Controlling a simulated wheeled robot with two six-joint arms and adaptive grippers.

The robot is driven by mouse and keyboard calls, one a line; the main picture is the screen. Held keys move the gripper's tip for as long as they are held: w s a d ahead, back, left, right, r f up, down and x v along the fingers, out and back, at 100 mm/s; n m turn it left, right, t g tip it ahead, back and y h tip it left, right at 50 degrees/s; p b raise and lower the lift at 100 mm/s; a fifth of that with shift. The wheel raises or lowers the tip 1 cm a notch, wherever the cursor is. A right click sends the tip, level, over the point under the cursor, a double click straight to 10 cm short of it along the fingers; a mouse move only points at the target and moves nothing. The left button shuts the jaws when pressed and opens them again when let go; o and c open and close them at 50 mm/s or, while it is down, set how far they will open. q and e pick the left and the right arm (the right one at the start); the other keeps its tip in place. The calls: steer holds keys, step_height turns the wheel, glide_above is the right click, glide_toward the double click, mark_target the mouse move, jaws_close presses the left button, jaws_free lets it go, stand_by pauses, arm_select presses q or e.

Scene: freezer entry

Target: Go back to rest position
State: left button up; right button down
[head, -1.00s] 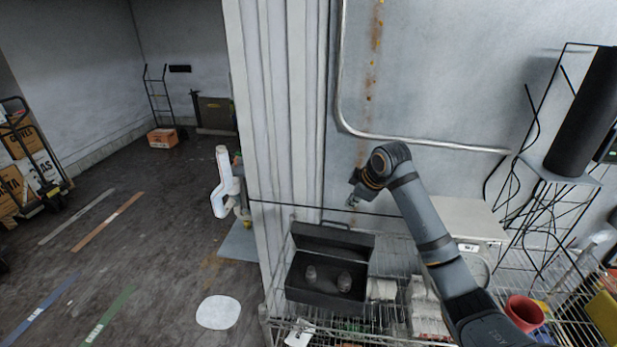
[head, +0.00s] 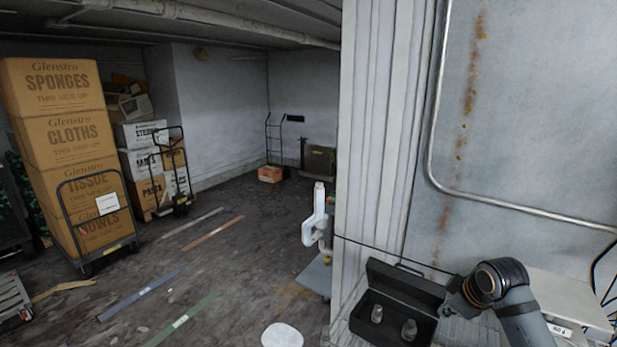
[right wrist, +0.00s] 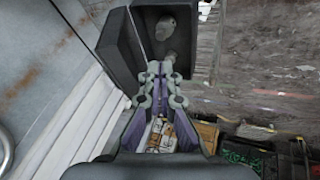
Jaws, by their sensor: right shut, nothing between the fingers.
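My right arm comes in at the lower right of the head view. My right gripper (head: 446,310) is at the right side of an open black box and partly hidden by its own wrist. In the right wrist view the gripper (right wrist: 160,72) is shut and empty, its fingers pointing toward the box. The black box (head: 379,334) stands open with its lid up, with two small rounded grey objects (head: 376,313) inside. The box also shows in the right wrist view (right wrist: 122,56). My left gripper is not in view.
A wall with a metal pipe fills the right side. A white case (head: 562,300) stands right of my arm. Stacked cartons (head: 65,130) on a cart and a hand truck (head: 274,140) stand at the left and back. The dark floor between is mostly open.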

steer(key=s+a+f+m+g, duration=0.1)
steer(key=s+a+f+m, duration=0.2)
steer(key=s+f, duration=0.35)
steer(key=s+a+f+m+h, duration=0.1)
steer(key=s+a+f+m, duration=0.15)
steer(key=s, duration=0.75)
steer(key=s+a+f+m+g, duration=0.15)
steer(key=s+a+f, duration=0.3)
steer(key=s, duration=0.45)
steer(key=s+d+f+b, duration=0.1)
steer(key=f+b, duration=0.2)
steer(key=f, duration=1)
steer(key=s+d+f+m+g+b, duration=0.1)
steer(key=s+f+b, duration=0.15)
steer(key=f, duration=0.95)
steer(key=s+d+f+b, duration=0.1)
steer(key=f+b, duration=0.2)
steer(key=f, duration=1)
arm_select(q)
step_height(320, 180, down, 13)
steer(key=b, duration=0.4)
steer(key=shift+b, duration=0.3)
arm_select(e)
steer(key=s+d+f+g, duration=0.1)
steer(key=s+f, duration=1.5)
steer(key=f, duration=0.2)
steer(key=shift+s+f+m, duration=0.3)
steer(key=shift+s+f, duration=0.05)
steer(key=shift+s, duration=0.05)
